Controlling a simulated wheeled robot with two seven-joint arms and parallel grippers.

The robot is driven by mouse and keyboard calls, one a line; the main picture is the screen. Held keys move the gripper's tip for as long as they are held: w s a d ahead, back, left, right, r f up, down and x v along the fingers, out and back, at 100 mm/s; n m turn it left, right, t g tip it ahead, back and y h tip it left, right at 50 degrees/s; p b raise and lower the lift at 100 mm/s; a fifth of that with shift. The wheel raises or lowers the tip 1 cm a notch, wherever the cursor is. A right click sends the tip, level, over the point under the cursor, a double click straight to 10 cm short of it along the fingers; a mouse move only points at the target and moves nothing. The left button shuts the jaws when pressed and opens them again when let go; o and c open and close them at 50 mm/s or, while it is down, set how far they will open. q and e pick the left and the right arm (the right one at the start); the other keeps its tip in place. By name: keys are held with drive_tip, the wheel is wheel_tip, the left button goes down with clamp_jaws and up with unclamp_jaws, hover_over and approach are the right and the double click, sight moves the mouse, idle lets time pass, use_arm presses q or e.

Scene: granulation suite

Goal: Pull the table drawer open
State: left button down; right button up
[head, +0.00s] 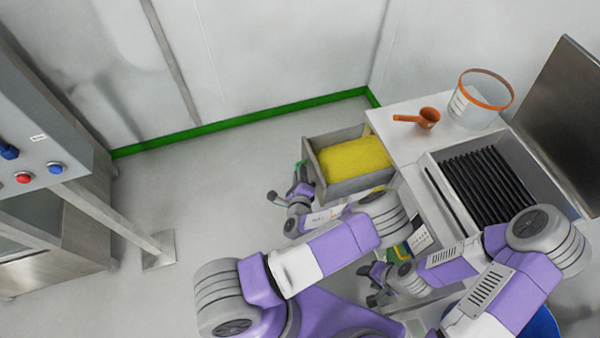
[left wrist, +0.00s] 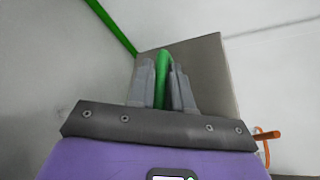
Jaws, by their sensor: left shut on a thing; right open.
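The table drawer (head: 356,187) is a grey box standing out from the left side of the white table (head: 402,118), with yellow material (head: 355,158) inside. Its green handle (head: 301,166) is on the outer face and partly hidden by my gripper. My left gripper (head: 299,189) is shut on this handle. In the left wrist view the green handle (left wrist: 163,62) stands between the two fingers, in front of the grey drawer face (left wrist: 212,75). My right gripper (head: 374,285) is open, low beside the table, apart from the drawer.
An orange scoop (head: 428,118) and a clear tub with an orange rim (head: 480,100) stand on the table, near a black-ribbed tray (head: 485,180). A control cabinet (head: 40,130) stands at the left. The floor (head: 210,180) left of the drawer is clear.

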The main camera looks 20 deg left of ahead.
use_arm(q)
drive_tip(key=c, duration=1.4)
unclamp_jaws()
drive_tip(key=shift+s, duration=0.1)
drive_tip(key=p+v, duration=0.1)
drive_tip(key=v, duration=0.6)
drive_tip(key=shift+s, duration=0.2)
drive_tip(key=shift+d+r, duration=0.1)
